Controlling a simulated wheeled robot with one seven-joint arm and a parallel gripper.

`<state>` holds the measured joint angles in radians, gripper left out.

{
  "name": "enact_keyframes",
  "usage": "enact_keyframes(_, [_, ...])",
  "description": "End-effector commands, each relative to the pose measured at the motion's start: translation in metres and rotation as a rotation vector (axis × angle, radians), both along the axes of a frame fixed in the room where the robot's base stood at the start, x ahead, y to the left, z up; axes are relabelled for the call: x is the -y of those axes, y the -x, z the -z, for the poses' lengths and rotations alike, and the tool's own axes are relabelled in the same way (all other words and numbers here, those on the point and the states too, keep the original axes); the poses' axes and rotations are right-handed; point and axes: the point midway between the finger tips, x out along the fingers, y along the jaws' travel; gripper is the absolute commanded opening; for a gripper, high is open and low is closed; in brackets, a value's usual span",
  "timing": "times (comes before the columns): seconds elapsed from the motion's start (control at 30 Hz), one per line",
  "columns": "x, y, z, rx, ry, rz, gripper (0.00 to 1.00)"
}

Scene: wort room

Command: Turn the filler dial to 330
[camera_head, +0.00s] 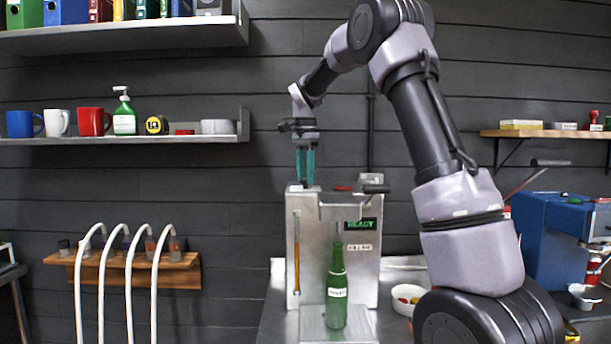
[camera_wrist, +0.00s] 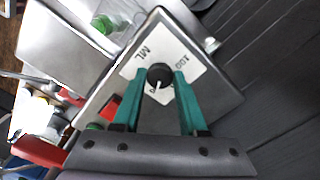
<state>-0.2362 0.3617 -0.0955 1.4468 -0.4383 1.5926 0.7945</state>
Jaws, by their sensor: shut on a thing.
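The filler (camera_head: 366,275) is a metal box with a green READY display (camera_head: 360,225) on its front. Its dial (camera_wrist: 159,74) is a round black knob with a white pointer mark, on a white scale plate (camera_wrist: 190,64) on the filler's top. "ML" and "100" are readable on the plate; other figures are hidden. My gripper (camera_head: 306,182) points straight down at the top left of the filler. In the wrist view, its teal fingers (camera_wrist: 158,80) are shut on the dial, one on each side. In the head view the dial is hidden behind the fingertips.
A green bottle (camera_head: 337,290) stands upright on the filler's front under its spout. A red button (camera_head: 343,188) lies right of my gripper on the filler's top. A white bowl (camera_head: 404,302) and a blue machine (camera_head: 548,235) are to the right. White hoses (camera_head: 128,270) hang left.

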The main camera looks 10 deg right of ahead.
Motion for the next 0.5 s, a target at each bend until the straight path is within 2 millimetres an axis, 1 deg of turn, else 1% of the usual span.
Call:
enact_keyframes(0.03, [-0.0003, -0.0002, -0.0007, 0.001, -0.002, 0.001, 0.49])
enact_keyframes(0.1, [-0.0003, -0.0001, -0.0006, 0.0, -0.001, 0.0, 0.72])
enact_keyframes(0.37, [-0.0001, 0.0, -0.0003, 0.001, 0.0, 0.0, 0.72])
enact_keyframes(0.5, [-0.0002, -0.0002, -0.0064, 0.001, 0.0, 0.0, 0.72])
